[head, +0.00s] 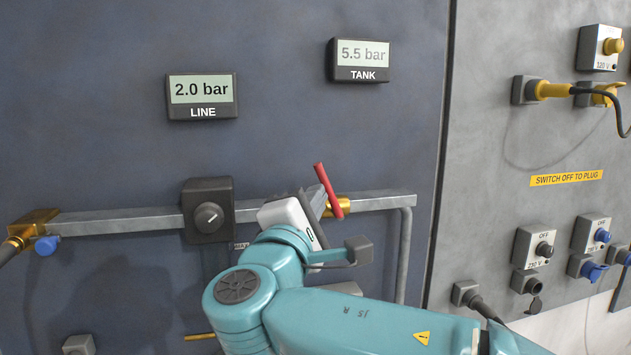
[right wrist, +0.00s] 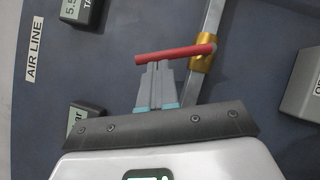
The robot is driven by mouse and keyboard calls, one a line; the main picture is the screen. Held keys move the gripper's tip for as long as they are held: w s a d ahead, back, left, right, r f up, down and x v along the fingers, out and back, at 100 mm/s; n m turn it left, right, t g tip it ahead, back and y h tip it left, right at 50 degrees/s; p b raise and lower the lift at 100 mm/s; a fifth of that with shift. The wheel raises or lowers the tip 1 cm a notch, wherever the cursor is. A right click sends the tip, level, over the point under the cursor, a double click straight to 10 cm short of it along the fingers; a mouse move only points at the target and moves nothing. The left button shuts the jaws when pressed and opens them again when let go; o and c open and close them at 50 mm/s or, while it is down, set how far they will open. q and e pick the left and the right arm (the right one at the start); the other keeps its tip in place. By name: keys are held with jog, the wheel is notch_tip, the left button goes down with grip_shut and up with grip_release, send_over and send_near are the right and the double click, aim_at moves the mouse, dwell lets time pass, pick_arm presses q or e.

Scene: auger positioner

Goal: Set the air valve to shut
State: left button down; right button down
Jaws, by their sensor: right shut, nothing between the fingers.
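The air valve is a brass body (head: 344,205) on the grey pipe, with a red lever (head: 328,190). The lever points up and slightly left in the head view, crossing the pipe's line. In the right wrist view the red lever (right wrist: 172,54) lies crosswise to the pipe, its right end at the brass body (right wrist: 203,52). My right gripper (head: 317,198) is shut and empty, at the lever's left side. In the wrist view its fingertips (right wrist: 155,68) are together just below the lever; whether they touch cannot be told. My left gripper is out of view.
The grey pipe (head: 120,222) runs along the dark panel through a regulator with a round knob (head: 208,217). The LINE display (head: 202,97) reads 2.0 bar and the TANK display (head: 359,60) reads 5.5 bar. Sockets and plugs sit on the right panel (head: 545,140).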

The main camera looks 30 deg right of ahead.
aim_at(328, 183)
jog(key=shift+w+d+r+p, duration=0.2)
jog(key=shift+d+r+p, duration=0.1)
jog(key=shift+d+r, duration=0.25)
jog(key=shift+w+d+f, duration=0.15)
jog(key=shift+w, duration=0.1)
jog(key=m, duration=0.1)
jog(key=d+r+m+g, duration=0.1)
jog(key=m, duration=0.1)
jog(key=shift+s+d+r+g+y, duration=0.1)
jog(key=shift+d+g+y, duration=0.1)
jog(key=shift+g+y, duration=0.1)
jog(key=shift+s+d+r+m+g+y, duration=0.15)
jog(key=shift+d+m+g+y, duration=0.3)
jog(key=shift+d+m, duration=0.35)
jog(key=shift+a, duration=0.25)
